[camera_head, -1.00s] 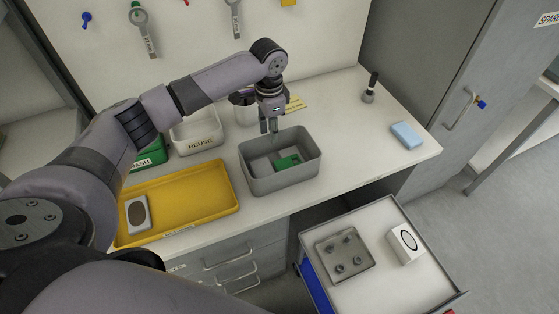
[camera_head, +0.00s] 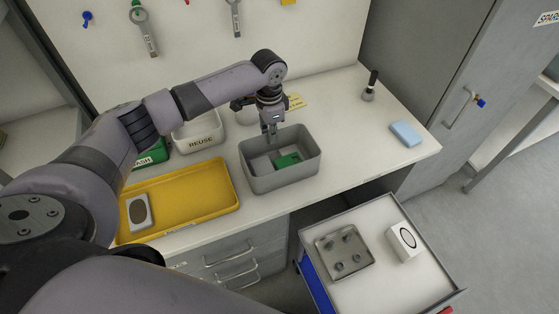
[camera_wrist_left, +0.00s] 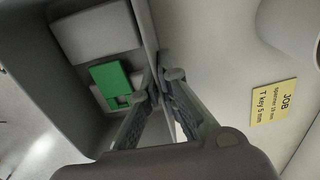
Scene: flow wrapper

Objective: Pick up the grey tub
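The grey tub (camera_head: 281,181) stands upright on the white worktop, right of the yellow tray. It holds a green piece (camera_head: 287,160) and a grey block. My left gripper (camera_head: 271,133) points down at the tub's far wall. In the left wrist view, the fingers (camera_wrist_left: 158,86) come close together across the wall's rim, one inside the tub (camera_wrist_left: 85,133) and one outside. They look shut on this wall, though the exact contact is partly hidden. The green piece also shows in the left wrist view (camera_wrist_left: 110,83). My right gripper is not in view.
The yellow tray (camera_head: 190,216) with a grey-and-white item is at left. The REUSE bin (camera_head: 200,141) and green bin (camera_head: 153,153) stand behind it. A blue block (camera_head: 406,134) lies at right. An open drawer (camera_head: 386,281) juts out below the worktop at right.

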